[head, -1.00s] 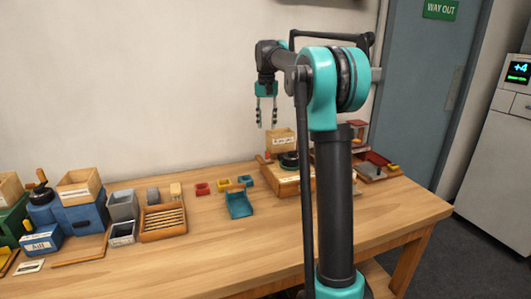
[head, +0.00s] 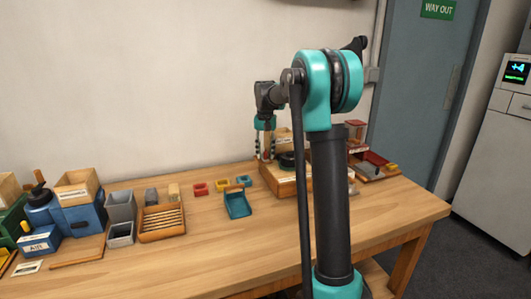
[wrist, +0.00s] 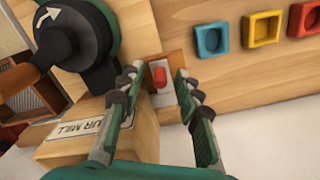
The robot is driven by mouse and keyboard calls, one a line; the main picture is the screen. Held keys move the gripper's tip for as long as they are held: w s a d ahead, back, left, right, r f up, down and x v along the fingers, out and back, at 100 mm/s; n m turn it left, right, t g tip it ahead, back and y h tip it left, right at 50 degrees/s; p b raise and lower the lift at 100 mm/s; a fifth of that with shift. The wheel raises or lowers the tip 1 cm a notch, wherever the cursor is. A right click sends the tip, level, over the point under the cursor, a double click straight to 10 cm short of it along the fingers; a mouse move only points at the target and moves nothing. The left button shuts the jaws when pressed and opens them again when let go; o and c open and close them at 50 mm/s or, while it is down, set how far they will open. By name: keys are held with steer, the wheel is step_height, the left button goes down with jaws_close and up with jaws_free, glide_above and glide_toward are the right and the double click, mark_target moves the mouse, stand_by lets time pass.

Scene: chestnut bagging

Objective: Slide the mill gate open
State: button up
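The wooden mill (head: 288,186) stands towards the right of the table, partly hidden behind my arm in the head view. In the wrist view its block (wrist: 85,138) carries a label whose visible part reads "UR MILL", beside a dark round top (wrist: 68,35) with a crank. A small red tab (wrist: 159,75), which looks like the gate's handle, sits in a pale slot on the mill's side. My gripper (wrist: 159,78) is open, with one finger on either side of the tab. I see a gap on both sides; contact cannot be told. The head view also shows my gripper (head: 265,145) beside the mill.
A slatted wooden tray (head: 162,222) and a blue mill (head: 75,212) stand further left. The table's front is clear.

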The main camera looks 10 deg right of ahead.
jaws_close()
stand_by(0.3)
steer(key=shift+s+a, duration=0.15)
steer(key=shift+a, duration=0.55)
steer(key=shift+s+a, duration=0.1)
steer(key=shift+a, duration=0.6)
jaws_free()
steer(key=shift+a, duration=0.1)
step_height(320, 180, up, 12)
